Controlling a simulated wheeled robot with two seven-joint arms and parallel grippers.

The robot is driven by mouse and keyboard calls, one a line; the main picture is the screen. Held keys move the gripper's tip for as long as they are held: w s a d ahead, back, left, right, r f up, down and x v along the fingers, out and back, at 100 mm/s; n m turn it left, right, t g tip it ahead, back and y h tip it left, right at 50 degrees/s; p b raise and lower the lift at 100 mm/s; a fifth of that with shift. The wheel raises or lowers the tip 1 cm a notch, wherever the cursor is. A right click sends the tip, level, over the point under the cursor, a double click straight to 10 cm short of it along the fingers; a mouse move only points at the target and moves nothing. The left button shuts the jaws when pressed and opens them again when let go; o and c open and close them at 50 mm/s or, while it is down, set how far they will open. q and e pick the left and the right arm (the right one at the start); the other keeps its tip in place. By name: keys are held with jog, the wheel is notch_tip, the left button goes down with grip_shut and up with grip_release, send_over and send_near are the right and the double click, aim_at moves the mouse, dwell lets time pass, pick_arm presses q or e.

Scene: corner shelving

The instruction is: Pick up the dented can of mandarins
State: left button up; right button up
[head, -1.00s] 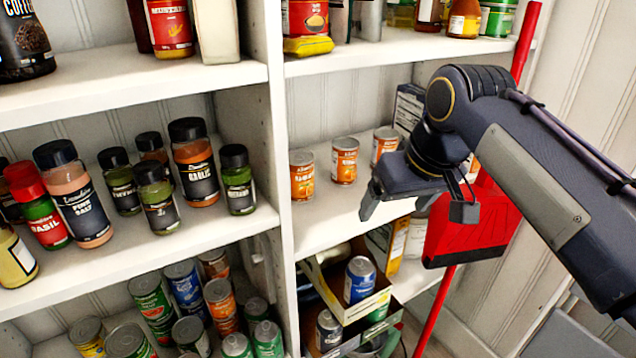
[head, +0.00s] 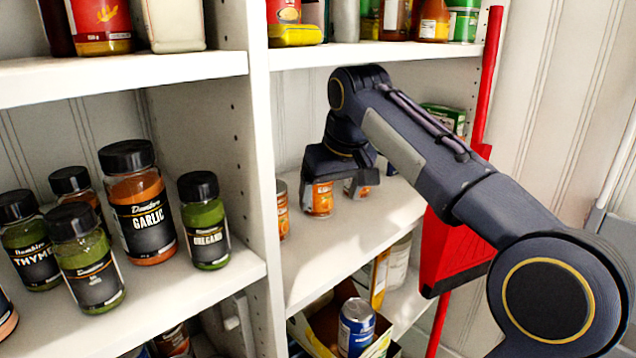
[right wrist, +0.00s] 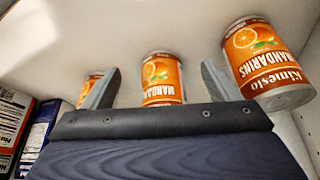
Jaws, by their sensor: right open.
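Three orange mandarin cans stand in a row on the middle shelf of the right bay. In the right wrist view, upside down, the middle can (right wrist: 162,80) shows between the open fingers (right wrist: 160,68), with nothing gripped. One can (right wrist: 268,62) is right of the fingers; another (right wrist: 88,88) is behind the left finger. I cannot tell which is dented.
An upright divider (head: 262,190) stands left of the cans, with spice jars (head: 140,205) beyond it. A shelf (head: 400,54) lies above my arm. A red dustpan (head: 450,245) hangs at the right. Boxes (right wrist: 38,130) stand at the wrist view's left. The shelf front is bare.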

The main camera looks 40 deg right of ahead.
aim_at(319, 186)
jog(key=shift+w+d+r+p, duration=0.1)
jog(key=shift+w+p, duration=0.25)
jog(key=shift+w, duration=0.1)
jog(key=w+p, duration=0.1)
jog(key=w, duration=0.1)
jog(key=w+d+p, duration=0.1)
jog(key=w, duration=0.1)
jog(key=shift+p, duration=0.4)
jog(key=shift+b+x, duration=0.75)
jog(key=shift+b, duration=0.15)
jog(key=shift+s, duration=0.1)
jog(key=c, duration=1.3)
